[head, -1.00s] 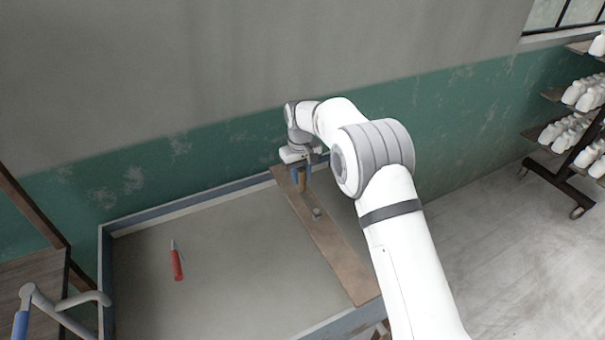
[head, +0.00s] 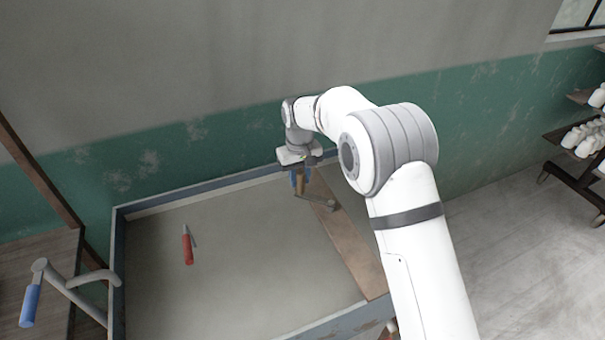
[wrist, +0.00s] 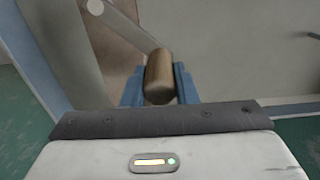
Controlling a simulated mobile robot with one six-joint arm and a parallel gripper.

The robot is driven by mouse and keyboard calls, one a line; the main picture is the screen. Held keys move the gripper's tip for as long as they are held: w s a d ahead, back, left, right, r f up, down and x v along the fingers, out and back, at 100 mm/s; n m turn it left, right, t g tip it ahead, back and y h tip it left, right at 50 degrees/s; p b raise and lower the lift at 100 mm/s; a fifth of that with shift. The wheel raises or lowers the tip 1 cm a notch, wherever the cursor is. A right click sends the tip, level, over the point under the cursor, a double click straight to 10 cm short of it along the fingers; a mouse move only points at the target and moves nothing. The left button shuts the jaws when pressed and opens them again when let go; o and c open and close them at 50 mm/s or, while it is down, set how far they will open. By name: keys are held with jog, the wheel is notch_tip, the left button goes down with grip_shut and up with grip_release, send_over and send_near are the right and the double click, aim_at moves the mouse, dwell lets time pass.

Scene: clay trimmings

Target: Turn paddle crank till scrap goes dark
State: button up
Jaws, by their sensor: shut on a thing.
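A wooden plank (head: 352,250) spans the right part of a wide trough of smooth grey material (head: 250,270), likely the clay scrap. A crank arm with a hub (head: 335,206) sits on the plank, and its brown handle (wrist: 160,78) stands between my fingers. My gripper (head: 301,183) has blue fingers and is shut on this crank handle, pointing down above the plank's far end. The wrist view shows the grey crank arm (wrist: 124,32) running up and left from the handle to the hub. The paddle below is hidden. The scrap looks pale grey.
A red-handled tool (head: 187,246) lies on the grey surface at left. The trough's blue-grey rim (head: 117,265) surrounds it. A bent grey bar with a blue grip (head: 30,304) stands at lower left. A rack of white pieces (head: 588,135) stands at right.

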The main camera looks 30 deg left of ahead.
jog(key=shift+s, duration=0.1)
jog(key=shift+s+f+b, duration=0.15)
jog(key=shift+s+b, duration=0.15)
jog(key=shift+s+d+b, duration=0.3)
jog(key=shift+s, duration=0.5)
jog(key=shift+s+d+b, duration=0.25)
jog(key=shift+s+b, duration=0.05)
jog(key=shift+s, duration=0.45)
jog(key=s+d+b, duration=0.1)
jog(key=s+d, duration=0.1)
jog(key=s, duration=0.1)
jog(key=shift+d+b, duration=0.2)
jog(key=shift+b, duration=0.15)
jog(key=shift+d, duration=0.1)
jog(key=s+d, duration=0.1)
jog(key=s+d+b, duration=0.1)
jog(key=d, duration=0.1)
jog(key=shift+d, duration=0.15)
